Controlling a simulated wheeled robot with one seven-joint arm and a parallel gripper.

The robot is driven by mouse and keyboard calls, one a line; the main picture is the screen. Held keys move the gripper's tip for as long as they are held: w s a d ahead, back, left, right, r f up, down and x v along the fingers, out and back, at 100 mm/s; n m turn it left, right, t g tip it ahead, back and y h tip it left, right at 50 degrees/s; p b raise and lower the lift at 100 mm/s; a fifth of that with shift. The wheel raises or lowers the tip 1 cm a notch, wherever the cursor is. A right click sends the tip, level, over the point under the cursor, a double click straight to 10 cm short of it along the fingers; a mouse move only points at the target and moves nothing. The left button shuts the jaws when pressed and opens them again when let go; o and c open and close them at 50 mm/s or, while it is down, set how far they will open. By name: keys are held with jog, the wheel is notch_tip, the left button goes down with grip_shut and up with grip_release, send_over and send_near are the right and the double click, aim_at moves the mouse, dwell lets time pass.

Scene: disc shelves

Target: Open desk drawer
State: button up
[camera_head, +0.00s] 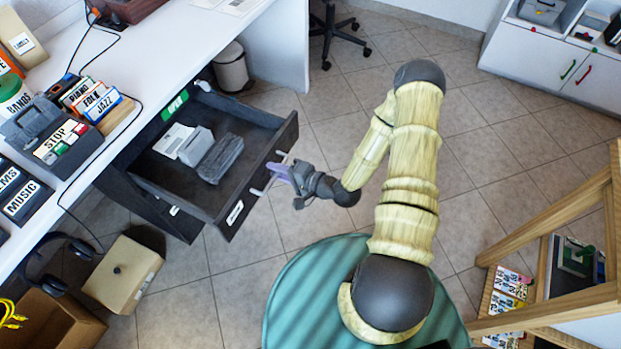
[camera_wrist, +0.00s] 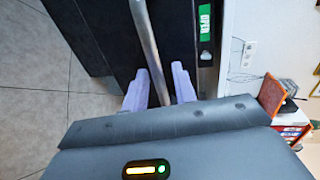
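The dark desk drawer (camera_head: 208,207) is pulled well out from under the white desk in the head view. Its front panel faces right and carries a pale bar handle (camera_head: 262,187) and a small white label. My gripper (camera_head: 281,171) is at this handle, with its purple fingers on either side of the bar. A green label (camera_wrist: 205,20) reading OPEN shows beside the drawer.
Pale boxes and a grey object (camera_head: 220,158) lie inside the drawer. A beige box (camera_head: 124,272) and headphones are on the floor below the desk. A wooden frame (camera_head: 545,235) stands at the right. The tiled floor behind my arm is free, with a bin and chair farther back.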

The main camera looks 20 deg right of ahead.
jog(key=p+v, duration=0.2)
jog(key=v, duration=1.5)
jog(key=shift+d, duration=0.1)
